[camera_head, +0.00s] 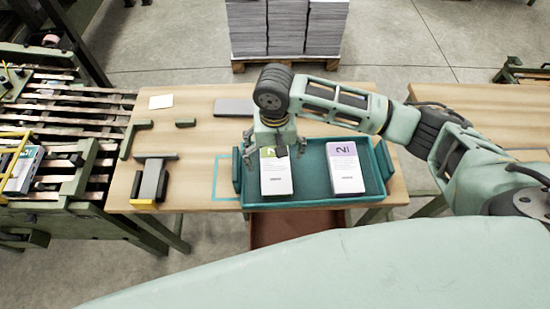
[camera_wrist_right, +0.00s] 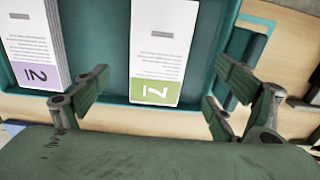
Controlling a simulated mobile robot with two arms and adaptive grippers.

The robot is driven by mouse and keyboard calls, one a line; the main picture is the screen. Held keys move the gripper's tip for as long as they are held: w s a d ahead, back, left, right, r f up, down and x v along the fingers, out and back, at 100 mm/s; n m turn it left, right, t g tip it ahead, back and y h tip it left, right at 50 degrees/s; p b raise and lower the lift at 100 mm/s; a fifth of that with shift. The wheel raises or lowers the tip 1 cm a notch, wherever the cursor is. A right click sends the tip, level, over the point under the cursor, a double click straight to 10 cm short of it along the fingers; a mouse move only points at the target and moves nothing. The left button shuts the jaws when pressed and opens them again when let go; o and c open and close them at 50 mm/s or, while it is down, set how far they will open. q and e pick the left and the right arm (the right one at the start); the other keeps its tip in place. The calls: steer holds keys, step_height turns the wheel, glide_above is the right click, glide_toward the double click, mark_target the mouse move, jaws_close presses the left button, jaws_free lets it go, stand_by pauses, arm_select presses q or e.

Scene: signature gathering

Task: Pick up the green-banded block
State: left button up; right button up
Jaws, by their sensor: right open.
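The green-banded block (camera_head: 276,176) is a white stack of pages with a green band at its far end. It lies in the teal tray (camera_head: 300,201), on the left side. In the right wrist view the green-banded block (camera_wrist_right: 160,55) shows between the fingers, with its band nearest the gripper. My right gripper (camera_head: 272,148) is over the band end of this block, and its fingers stand apart with clear gaps on both sides in the wrist view (camera_wrist_right: 155,92). The gripper hides part of the band in the head view. My left gripper is not in view.
A purple-banded block (camera_head: 345,172) lies in the tray to the right, also seen in the wrist view (camera_wrist_right: 32,45). The wooden table (camera_head: 200,140) holds a grey slab (camera_head: 234,107), a white card (camera_head: 161,101) and dark green fixtures (camera_head: 153,182). A slatted conveyor (camera_head: 75,125) stands at left.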

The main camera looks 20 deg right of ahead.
mark_target(275, 167)
steer(key=shift+s+f, duration=0.25)
steer(key=shift+f, duration=0.65)
step_height(275, 167, down, 4)
steer(key=shift+w+d+r, duration=0.1)
steer(key=shift+w, duration=0.05)
steer(key=shift+f, duration=0.55)
steer(key=c, duration=0.7)
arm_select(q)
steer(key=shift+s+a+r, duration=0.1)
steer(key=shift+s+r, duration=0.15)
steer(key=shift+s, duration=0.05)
arm_select(e)
steer(key=c, duration=0.7)
